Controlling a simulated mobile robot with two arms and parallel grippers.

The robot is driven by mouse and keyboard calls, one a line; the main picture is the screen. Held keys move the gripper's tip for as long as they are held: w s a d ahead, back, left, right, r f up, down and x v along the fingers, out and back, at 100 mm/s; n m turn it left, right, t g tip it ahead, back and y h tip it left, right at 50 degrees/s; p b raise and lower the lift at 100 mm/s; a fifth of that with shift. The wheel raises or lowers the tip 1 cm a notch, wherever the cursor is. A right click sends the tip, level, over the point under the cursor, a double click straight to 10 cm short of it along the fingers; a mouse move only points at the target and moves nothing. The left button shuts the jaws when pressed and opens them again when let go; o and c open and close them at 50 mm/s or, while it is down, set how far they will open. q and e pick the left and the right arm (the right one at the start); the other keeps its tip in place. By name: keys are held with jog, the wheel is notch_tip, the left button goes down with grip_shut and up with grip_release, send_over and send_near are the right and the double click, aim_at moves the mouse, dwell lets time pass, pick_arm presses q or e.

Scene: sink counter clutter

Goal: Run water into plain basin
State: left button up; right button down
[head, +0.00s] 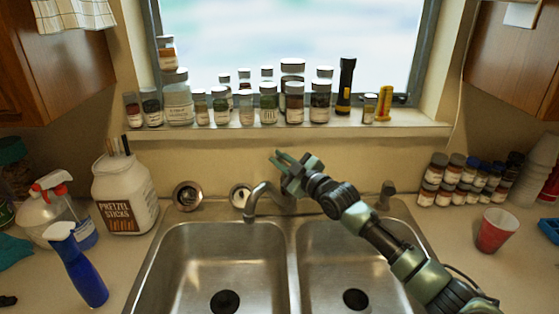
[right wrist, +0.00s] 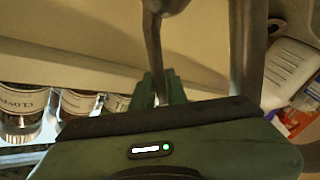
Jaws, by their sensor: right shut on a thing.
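The steel sink has a left basin (head: 200,258) and a right basin (head: 335,262), each with a dark drain. Both look empty, and nothing visible tells which is the plain one. The curved faucet spout (head: 257,195) hangs over the back of the left basin, near the divider. No water stream shows. My right gripper (head: 281,158) is above and behind the spout. In the right wrist view its green fingers are shut on a thin metal lever (right wrist: 154,45), which looks like the faucet handle. My arm hides the faucet base. My left gripper is out of view.
Spice jars (head: 268,102) and a black flashlight (head: 345,86) line the windowsill behind the faucet. A red cup (head: 496,231) and more jars (head: 450,181) stand right.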

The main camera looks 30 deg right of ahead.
jog(key=d+m, duration=0.1)
jog(key=w+d+r+m+g, duration=0.1)
jog(key=m, duration=0.1)
jog(key=shift+d+r+p, duration=0.1)
jog(key=shift+d+p, duration=0.05)
jog(key=shift+p, duration=0.15)
jog(key=shift+w+d+m, duration=0.1)
jog(key=shift+d+m, duration=0.05)
jog(key=shift+m, duration=0.35)
jog(key=shift+w+d+m, duration=0.1)
jog(key=shift+d+m, duration=0.15)
jog(key=shift+m, duration=0.05)
jog(key=c, duration=1.4)
grip_release()
jog(key=b+v, duration=0.2)
jog(key=v, duration=0.5)
jog(key=shift+s+r, duration=0.25)
jog(key=shift+s, duration=0.1)
